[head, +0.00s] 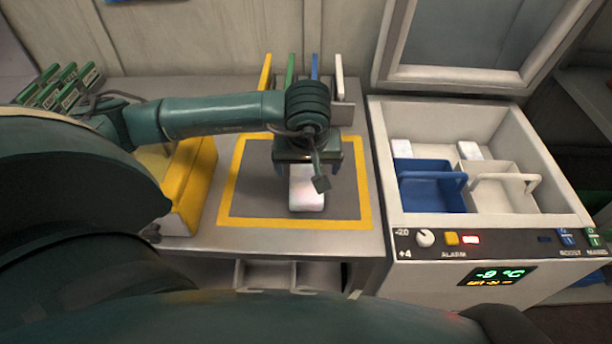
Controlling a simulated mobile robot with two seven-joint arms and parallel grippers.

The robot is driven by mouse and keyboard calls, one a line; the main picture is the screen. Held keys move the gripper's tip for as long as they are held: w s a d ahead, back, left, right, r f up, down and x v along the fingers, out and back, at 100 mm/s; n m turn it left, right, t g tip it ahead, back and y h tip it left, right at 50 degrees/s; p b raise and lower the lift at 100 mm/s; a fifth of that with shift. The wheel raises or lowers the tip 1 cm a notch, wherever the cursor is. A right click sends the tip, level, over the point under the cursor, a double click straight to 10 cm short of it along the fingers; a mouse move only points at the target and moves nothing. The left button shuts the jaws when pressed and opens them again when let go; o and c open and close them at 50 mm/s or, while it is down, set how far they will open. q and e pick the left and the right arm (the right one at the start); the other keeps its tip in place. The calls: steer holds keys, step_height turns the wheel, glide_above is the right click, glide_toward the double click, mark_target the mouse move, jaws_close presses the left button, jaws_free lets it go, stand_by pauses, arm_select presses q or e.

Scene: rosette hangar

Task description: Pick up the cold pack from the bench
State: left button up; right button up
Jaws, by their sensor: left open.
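The cold pack (306,197), a small white block, lies on the grey mat with a yellow border (250,195) on the bench (300,241). My left gripper (308,178) is over the far part of the pack, pointing down, with its fingers open on either side. The gripper body and a cable-like part hide the pack's far end. I cannot tell whether the fingers touch it. My right gripper is not in view.
An open freezer (377,150) stands right of the bench, with a blue basket (430,187) and a white basket (500,190) inside. Coloured upright panels (290,72) stand behind the mat. A yellow box (195,185) is at its left.

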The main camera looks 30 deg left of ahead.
mark_target(306, 175)
arm_select(q)
steer(key=x, duration=0.4)
steer(key=shift+a+f+p, duration=0.15)
steer(key=shift+p, duration=0.2)
steer(key=shift+c, duration=0.2)
steer(key=c, duration=1.2)
